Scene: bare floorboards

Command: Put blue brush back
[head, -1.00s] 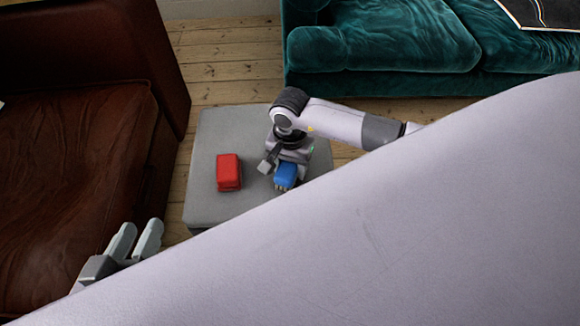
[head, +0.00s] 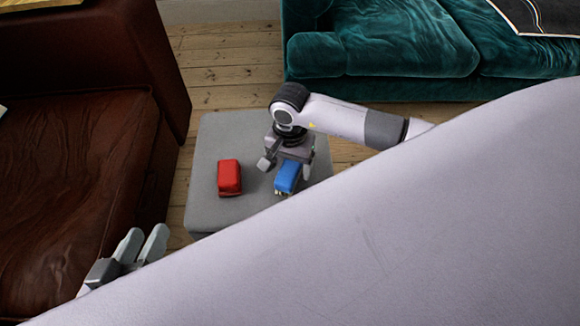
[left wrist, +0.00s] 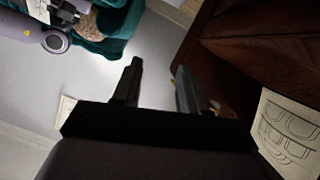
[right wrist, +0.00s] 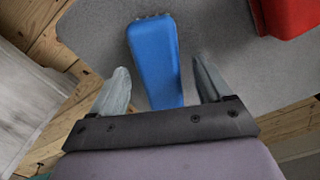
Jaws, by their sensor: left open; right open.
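The blue brush (head: 287,176) lies on the grey ottoman (head: 208,203), to the right of a red brush-like block (head: 229,177). My right gripper (head: 287,170) is open above the ottoman at the blue brush. In the right wrist view the blue brush (right wrist: 154,55) lies lengthwise between the two open fingers (right wrist: 160,85), with a gap on each side; bristles show at its far end. My left gripper (head: 142,243) is open and empty at the lower left of the head view, away from the ottoman. Its open fingers also show in the left wrist view (left wrist: 158,82).
A brown leather armchair (head: 75,150) stands left of the ottoman and a teal sofa (head: 400,45) behind it. A large pale arm link of mine hides the lower right of the head view. Floorboards (head: 232,75) lie between the furniture.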

